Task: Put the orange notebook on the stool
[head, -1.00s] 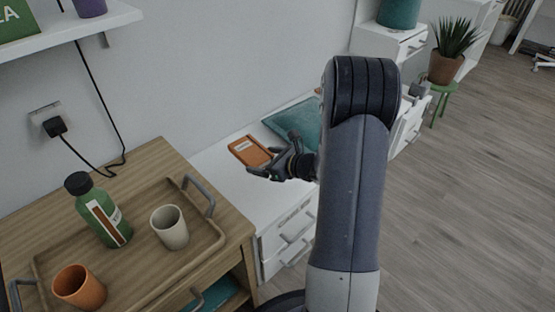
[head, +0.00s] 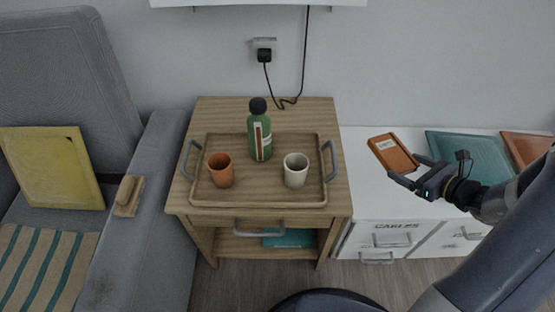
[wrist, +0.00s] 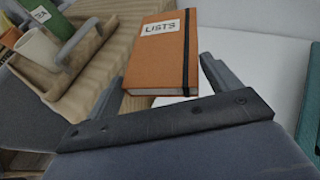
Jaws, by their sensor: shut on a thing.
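The orange notebook (head: 393,152) has a white label reading "LISTS" and a black elastic band, clear in the wrist view (wrist: 160,50). My gripper (head: 404,167) is shut on its near end, with one finger along each side in the wrist view. In the head view the notebook shows over the white cabinet top, beside the wooden side table; I cannot tell its exact height. No stool shows in the current views.
The wooden side table (head: 225,110) bears a tray (head: 240,200) with a green bottle (head: 260,140), an orange cup (head: 220,170) and a cream cup (head: 295,170). A teal item (head: 465,155) lies on the white cabinet (head: 365,195). A grey sofa (head: 150,190) stands at left.

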